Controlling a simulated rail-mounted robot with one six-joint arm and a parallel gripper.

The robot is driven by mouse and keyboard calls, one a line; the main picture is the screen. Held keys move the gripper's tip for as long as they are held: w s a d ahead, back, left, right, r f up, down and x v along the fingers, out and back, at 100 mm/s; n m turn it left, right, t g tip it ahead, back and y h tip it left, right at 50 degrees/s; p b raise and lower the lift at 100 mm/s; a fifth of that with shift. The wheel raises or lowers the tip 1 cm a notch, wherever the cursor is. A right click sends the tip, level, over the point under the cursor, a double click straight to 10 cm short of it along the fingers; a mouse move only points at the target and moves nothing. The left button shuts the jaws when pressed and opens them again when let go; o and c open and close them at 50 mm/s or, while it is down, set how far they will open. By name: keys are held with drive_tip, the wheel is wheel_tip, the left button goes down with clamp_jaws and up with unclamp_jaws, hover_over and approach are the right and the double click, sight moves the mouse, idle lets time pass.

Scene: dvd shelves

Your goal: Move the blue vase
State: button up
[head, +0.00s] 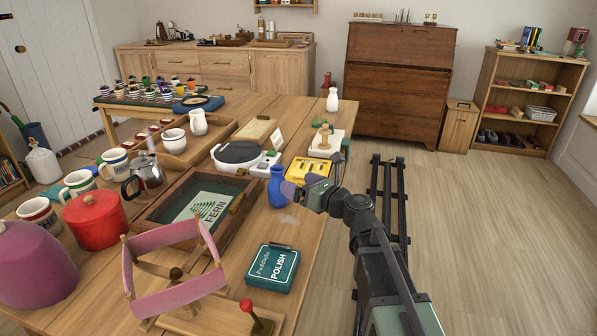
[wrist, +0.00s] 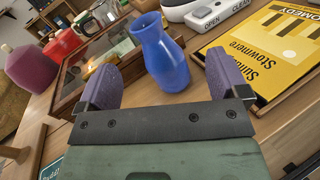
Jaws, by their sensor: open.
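The blue vase (head: 277,188) stands upright on the wooden table, beside the right edge of the dark wooden tray (head: 150,222). It also shows in the wrist view (wrist: 160,58), between and beyond the purple fingers. My gripper (head: 291,191) is just right of the vase in the head view. In the wrist view my gripper (wrist: 160,82) is open, one purple finger on each side of the vase's lower body.
A white device with a dark disc (head: 238,153) is behind left. The pink-framed wooden stand (head: 175,262) is front left. Open floor lies right of the table.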

sight(278, 188)
drive_tip(key=r+n, duration=0.1)
drive_tip(key=r+n+p, duration=0.1)
drive_tip(key=r+n, duration=0.1)
drive_tip(key=shift+s+a+r, duration=0.25)
drive_tip(key=shift+r, duration=0.15)
drive_tip(key=shift+f, duration=0.1)
wheel_tip(278, 188, down, 9)
drive_tip(key=b, duration=0.8)
drive_tip(key=shift+b, duration=0.3)
drive_tip(key=shift+g+y, duration=0.3)
drive_tip(key=shift+g, duration=0.1)
drive_tip(key=x, duration=0.3)
drive_tip(key=r+p+x, duration=0.1)
drive_tip(key=x, duration=0.2)
drive_tip(key=shift+w+r, duration=0.1)
drive_tip(key=shift+w+a, duration=0.4)
drive_tip(key=shift+a, duration=0.2)
drive_tip(key=c, duration=1.1)
drive_tip(key=shift+w+d+r, duration=0.1)
drive_tip(key=shift+w+d, duration=0.3)
drive_tip(key=shift+w, duration=0.35)
drive_tip(key=shift+w+d, duration=0.35)
drive_tip(key=shift+w, duration=0.35)
